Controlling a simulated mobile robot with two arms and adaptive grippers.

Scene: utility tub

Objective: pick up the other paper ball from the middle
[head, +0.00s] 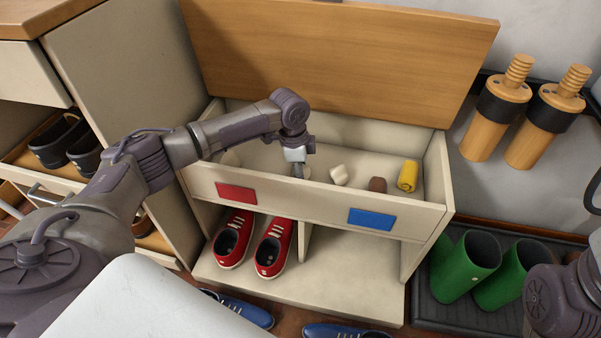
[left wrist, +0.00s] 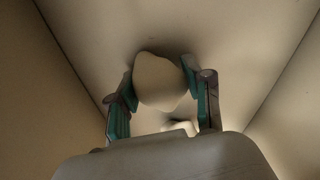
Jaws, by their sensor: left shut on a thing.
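The bench box (head: 320,204) stands with its lid raised, and its long compartment is open. My left gripper (head: 297,168) reaches down into the middle of it. In the left wrist view its fingers (left wrist: 163,92) are shut on a pale, rounded paper ball (left wrist: 160,80). In the head view that ball is mostly hidden by the gripper. Another crumpled white paper ball (head: 339,175) lies just right of the gripper. A pale rounded thing (head: 230,158) sits at the compartment's left end. My right gripper is out of view.
A brown object (head: 377,185) and a yellow can-like object (head: 408,175) lie at the compartment's right. The front wall carries a red label (head: 235,193) and a blue label (head: 371,219). Red shoes (head: 273,248) stand below. The raised lid (head: 340,60) rises behind.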

